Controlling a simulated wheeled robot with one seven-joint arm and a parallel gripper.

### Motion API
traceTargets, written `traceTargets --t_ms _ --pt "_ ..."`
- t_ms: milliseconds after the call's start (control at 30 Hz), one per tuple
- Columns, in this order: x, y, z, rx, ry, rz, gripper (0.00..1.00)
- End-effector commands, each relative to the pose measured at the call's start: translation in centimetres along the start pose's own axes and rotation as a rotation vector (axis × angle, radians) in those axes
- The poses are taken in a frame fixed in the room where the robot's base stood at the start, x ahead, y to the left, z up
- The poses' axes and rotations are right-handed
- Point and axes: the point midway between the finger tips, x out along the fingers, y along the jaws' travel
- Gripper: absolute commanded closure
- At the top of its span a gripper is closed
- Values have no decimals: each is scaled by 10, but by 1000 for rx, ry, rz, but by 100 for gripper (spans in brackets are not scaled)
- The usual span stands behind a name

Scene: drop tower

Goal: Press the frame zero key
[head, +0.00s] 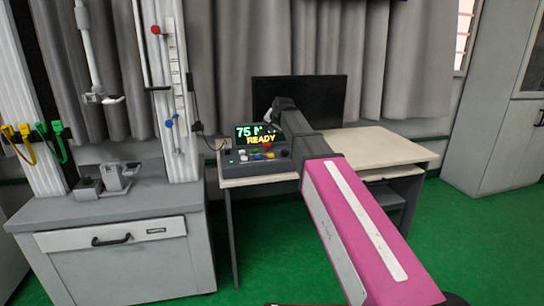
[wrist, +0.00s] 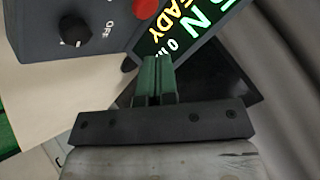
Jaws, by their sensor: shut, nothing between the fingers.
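The control box (head: 240,165) stands on the desk with a lit display (head: 256,136) showing "75 N" and "READY", partly covered by my arm. Small green, yellow, red and blue buttons and a dark knob sit on its front panel. I cannot read which one is the frame zero key. My gripper (head: 272,115) is above the right side of the box. In the wrist view its green fingers (wrist: 157,62) are shut and empty, in front of the display (wrist: 180,32). A red button (wrist: 145,8) and a black knob (wrist: 74,30) beside an "OFF" label are left of them.
A dark monitor (head: 330,95) stands behind my arm on the pale desk (head: 375,148). The drop tower (head: 170,90) and its grey cabinet (head: 120,245) are at the left. Green floor (head: 465,230) is free at the right, before a grey cupboard (head: 500,110).

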Motion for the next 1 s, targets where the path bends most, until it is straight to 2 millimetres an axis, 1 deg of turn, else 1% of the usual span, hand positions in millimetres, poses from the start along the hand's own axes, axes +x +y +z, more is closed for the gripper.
traceTargets --t_ms 167,333,800,1000 --pt "1 1 1 0 -1 1 100" --pt "8 6 6 0 -2 2 100" --pt "47 35 35 0 -3 2 100" --pt "58 43 42 0 -2 1 100"
